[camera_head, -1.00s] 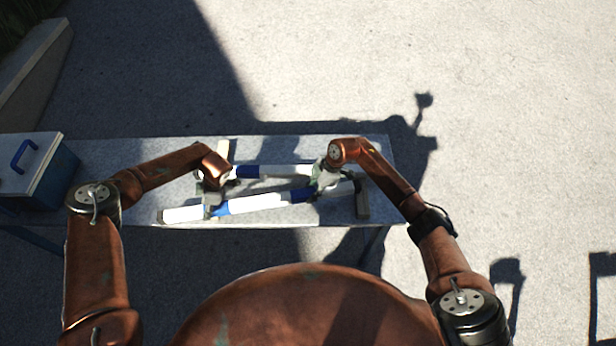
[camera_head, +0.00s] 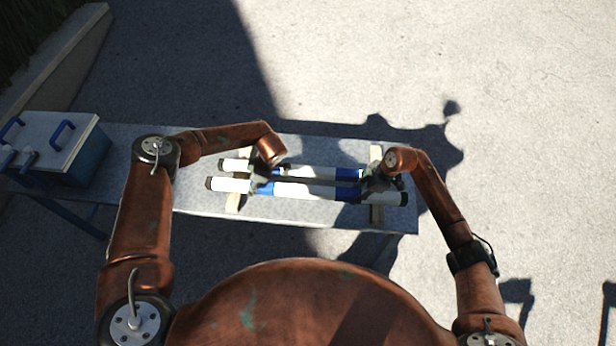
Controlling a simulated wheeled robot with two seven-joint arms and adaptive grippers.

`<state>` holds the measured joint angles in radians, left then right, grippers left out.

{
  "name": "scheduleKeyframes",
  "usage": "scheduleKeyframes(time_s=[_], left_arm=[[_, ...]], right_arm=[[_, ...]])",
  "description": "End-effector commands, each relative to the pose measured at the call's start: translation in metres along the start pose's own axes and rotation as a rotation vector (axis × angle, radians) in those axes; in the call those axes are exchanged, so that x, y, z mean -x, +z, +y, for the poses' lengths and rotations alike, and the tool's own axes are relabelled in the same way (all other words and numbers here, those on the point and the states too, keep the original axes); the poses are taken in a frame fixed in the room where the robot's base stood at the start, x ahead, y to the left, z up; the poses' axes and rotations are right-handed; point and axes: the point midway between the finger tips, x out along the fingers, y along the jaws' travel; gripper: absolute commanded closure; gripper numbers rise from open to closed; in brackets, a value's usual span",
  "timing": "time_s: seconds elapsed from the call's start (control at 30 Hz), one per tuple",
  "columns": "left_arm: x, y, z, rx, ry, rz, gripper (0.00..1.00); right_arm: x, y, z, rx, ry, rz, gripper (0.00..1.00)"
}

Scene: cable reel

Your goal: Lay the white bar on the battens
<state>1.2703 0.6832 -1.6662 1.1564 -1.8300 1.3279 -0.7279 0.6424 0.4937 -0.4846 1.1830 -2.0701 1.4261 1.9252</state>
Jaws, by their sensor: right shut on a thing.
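The nearer white bar (camera_head: 231,185), with blue bands and dark ends, lies across the view above two pale battens: the left batten (camera_head: 233,203) and the right batten (camera_head: 377,214). Whether it touches them cannot be told from above. My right gripper (camera_head: 372,184) is shut on this bar near its right blue band. My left gripper (camera_head: 258,184) is at the bar's left part, near the left blue band; its fingers are too dark and small to read. A second, similar bar (camera_head: 315,172) lies just behind, roughly parallel, partly hidden by both grippers.
The battens stand on a long grey table (camera_head: 300,214). A blue box with a pale lid (camera_head: 52,135) stands at the table's left end. The table between the box and the left batten is bare.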

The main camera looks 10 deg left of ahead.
Motion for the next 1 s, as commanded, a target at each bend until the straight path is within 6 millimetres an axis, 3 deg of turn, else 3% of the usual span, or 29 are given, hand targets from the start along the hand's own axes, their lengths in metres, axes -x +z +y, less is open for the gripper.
scheduleKeyframes(time_s=[0.47, 1.0], left_arm=[[-0.005, 0.003, 0.000, 0.000, 0.000, -0.001, 1.00], [-0.031, 0.015, 0.000, -0.002, -0.005, -0.002, 1.00]], right_arm=[[-0.005, 0.002, 0.000, 0.000, 0.000, 0.002, 1.00], [-0.032, 0.013, -0.001, -0.002, -0.006, 0.002, 1.00]])
